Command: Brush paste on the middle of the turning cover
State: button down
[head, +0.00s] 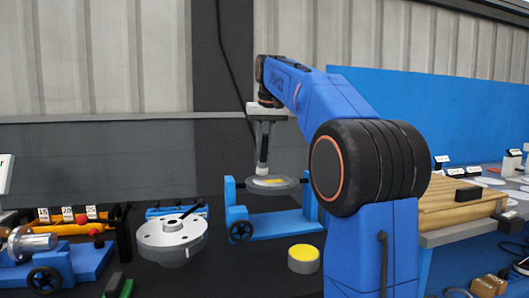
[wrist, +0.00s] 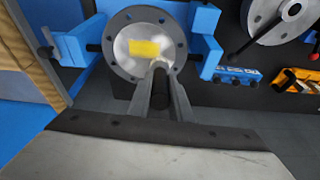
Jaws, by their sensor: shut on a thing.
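The cover, a round grey flanged disc (head: 290,187), lies roughly level in a blue stand (head: 275,229). It also shows in the wrist view (wrist: 122,47), with bolt holes around its rim. A yellow paste patch (wrist: 144,48) lies across the middle of its face. My gripper (head: 263,152) is upright over the cover and shut on the brush. In the wrist view the brush's dark round handle (wrist: 160,92) sits between the two fingers. A round tin with a yellow top (head: 303,253) stands in front of the stand.
Left of the stand is a grey flanged part with a dark handle (head: 172,235). Farther left are a blue fixture (head: 70,270) and a rack with numbered tags (head: 68,215). Dark bench surface is clear around the tin.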

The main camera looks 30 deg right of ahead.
jog(key=shift+w+r, duration=0.1)
jog(key=shift+r, duration=1.85)
jog(key=shift+r, duration=1.45)
